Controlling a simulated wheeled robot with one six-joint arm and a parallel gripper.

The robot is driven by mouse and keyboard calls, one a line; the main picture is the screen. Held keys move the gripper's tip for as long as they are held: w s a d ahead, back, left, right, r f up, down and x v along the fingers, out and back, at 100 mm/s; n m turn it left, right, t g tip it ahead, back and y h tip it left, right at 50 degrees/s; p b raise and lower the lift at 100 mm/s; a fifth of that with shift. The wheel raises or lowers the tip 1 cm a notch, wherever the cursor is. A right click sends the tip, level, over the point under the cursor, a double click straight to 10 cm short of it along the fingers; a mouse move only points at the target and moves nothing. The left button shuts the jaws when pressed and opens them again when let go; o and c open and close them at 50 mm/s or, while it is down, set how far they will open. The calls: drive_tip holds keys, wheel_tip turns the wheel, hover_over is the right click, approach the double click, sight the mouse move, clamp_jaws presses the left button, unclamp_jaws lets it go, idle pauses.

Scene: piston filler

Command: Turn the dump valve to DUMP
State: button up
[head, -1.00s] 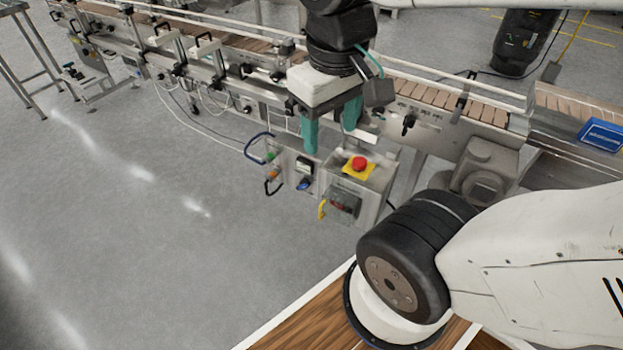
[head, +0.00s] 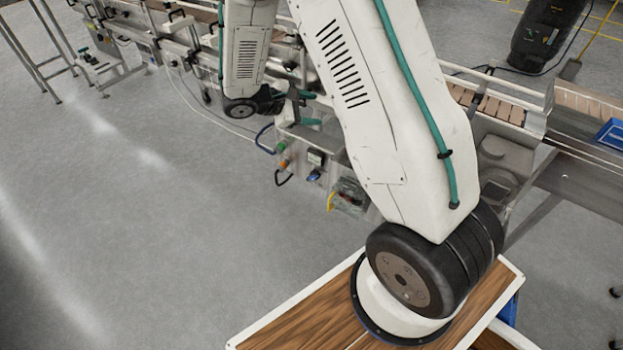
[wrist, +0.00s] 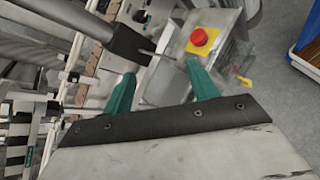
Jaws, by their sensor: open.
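I cannot pick out the dump valve or a DUMP marking for certain in either view. In the wrist view my gripper (wrist: 161,68) is open, its two green fingers apart. A dark cylinder with a thin metal rod (wrist: 128,42) shows in front of and between the fingertips; I cannot tell whether it touches them. A steel control box with a red button (wrist: 199,37) on a yellow plate lies just beyond the right finger. In the head view my gripper (head: 307,108) is small and partly hidden behind my arm, above the machine's control boxes.
A small yellow handle (head: 331,201) sticks out from the box front and shows in the wrist view too (wrist: 243,82). A slatted conveyor (head: 487,103) runs behind.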

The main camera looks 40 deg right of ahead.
drive_tip(key=w+f+n+t+h, duration=0.1)
drive_tip(key=w+f+n+t, duration=0.15)
drive_tip(key=f, duration=0.65)
drive_tip(key=w+f+n+t, duration=0.15)
drive_tip(key=f+n, duration=0.25)
drive_tip(key=f, duration=0.6)
drive_tip(key=n+t, duration=0.3)
drive_tip(key=n, duration=0.2)
approach(311, 178)
drive_tip(key=d, duration=0.3)
drive_tip(key=shift+y, duration=0.4)
drive_tip(key=x, duration=0.7)
drive_tip(key=shift+w+f, duration=0.45)
drive_tip(key=shift+w, duration=0.05)
